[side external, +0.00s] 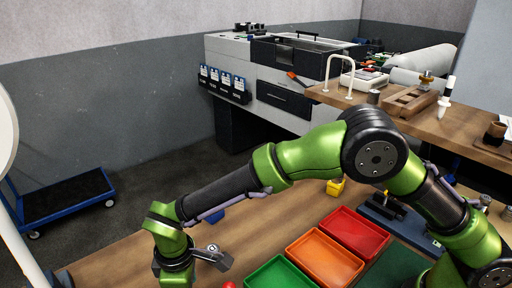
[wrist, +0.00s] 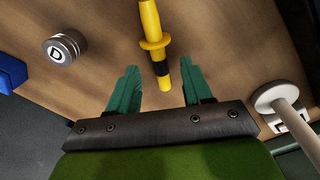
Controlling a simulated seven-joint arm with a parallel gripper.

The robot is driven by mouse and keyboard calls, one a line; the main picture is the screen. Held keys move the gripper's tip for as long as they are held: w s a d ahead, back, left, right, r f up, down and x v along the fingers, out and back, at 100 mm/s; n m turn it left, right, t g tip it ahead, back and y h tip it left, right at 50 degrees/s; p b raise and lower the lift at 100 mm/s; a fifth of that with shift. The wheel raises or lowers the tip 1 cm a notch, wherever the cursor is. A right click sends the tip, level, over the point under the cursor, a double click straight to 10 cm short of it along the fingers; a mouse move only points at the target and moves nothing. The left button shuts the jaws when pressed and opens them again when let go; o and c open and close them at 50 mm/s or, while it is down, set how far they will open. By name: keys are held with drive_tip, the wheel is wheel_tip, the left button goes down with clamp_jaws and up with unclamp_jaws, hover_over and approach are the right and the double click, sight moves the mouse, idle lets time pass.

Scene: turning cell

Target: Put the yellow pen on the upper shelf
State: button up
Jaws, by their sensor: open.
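The yellow pen (wrist: 153,38), with a wide collar partway along it, is in the wrist view over the wooden table. Its lower end lies between the teal fingers of my gripper (wrist: 162,88), with a gap on each side. My gripper is open and holds nothing. I cannot make out the pen in the side view, where my arm reaches down at the lower left and the fingertips are not clear. A raised wooden shelf (side external: 465,130) stands at the upper right of the side view.
In the wrist view, a grey cylinder marked D (wrist: 63,48) and a blue block (wrist: 10,73) are left of the pen; a white round-ended object (wrist: 278,97) is right. In the side view, red (side external: 352,232), orange (side external: 325,259) and green (side external: 283,275) trays sit on the table.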

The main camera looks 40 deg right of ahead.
wheel_tip(320, 180, down, 3)
drive_tip(key=shift+w+d+f, duration=0.1)
drive_tip(key=shift+w+f, duration=0.05)
drive_tip(key=shift+c, duration=0.3)
clamp_jaws()
